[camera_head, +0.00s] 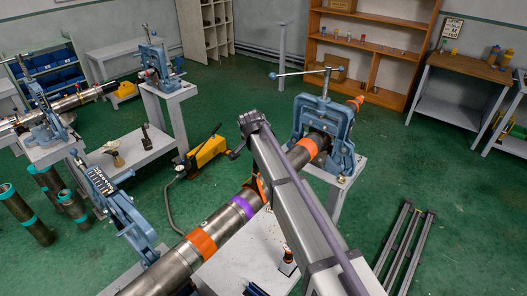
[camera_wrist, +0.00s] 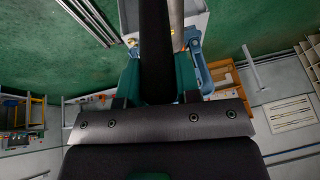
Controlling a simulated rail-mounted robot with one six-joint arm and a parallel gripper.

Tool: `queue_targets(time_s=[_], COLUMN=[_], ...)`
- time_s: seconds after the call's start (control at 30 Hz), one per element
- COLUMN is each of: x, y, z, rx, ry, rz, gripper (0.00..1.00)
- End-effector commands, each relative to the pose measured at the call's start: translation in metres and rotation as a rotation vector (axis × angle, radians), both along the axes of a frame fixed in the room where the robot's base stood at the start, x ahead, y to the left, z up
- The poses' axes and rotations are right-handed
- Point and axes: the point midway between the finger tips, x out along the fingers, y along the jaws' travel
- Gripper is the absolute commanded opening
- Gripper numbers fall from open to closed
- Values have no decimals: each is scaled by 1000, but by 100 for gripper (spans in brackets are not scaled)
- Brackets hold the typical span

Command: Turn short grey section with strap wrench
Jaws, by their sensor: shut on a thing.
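A long grey steel pipe (camera_head: 180,264) with orange and purple bands runs from the bottom left up to a blue vise (camera_head: 325,122) at centre right. A shorter grey stretch (camera_head: 290,163) shows between my arm and the orange band by the vise; I cannot tell where its joints lie. In the wrist view my gripper (camera_wrist: 157,72) is shut on a black bar (camera_wrist: 155,35), which looks like the strap wrench handle. The wrench's strap is not clearly visible. In the head view my arm crosses in front of the pipe and hides the gripper.
A second blue vise stand (camera_head: 122,205) is beside the pipe at lower left. A yellow pump (camera_head: 205,152) with a hose sits behind the pipe. A rail-like metal frame (camera_head: 405,245) lies on the floor at right. Green floor is open around it.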

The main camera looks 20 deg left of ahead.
Motion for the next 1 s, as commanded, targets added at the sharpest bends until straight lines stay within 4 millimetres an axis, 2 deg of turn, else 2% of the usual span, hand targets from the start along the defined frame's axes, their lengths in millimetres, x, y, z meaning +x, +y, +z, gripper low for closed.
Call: queue_targets(time_s=[0.23,1.0], x=[4,0], y=[8,0], z=[1,1], rx=[-27,2], ry=[12,-1], rz=[0,0], gripper=[0,0])
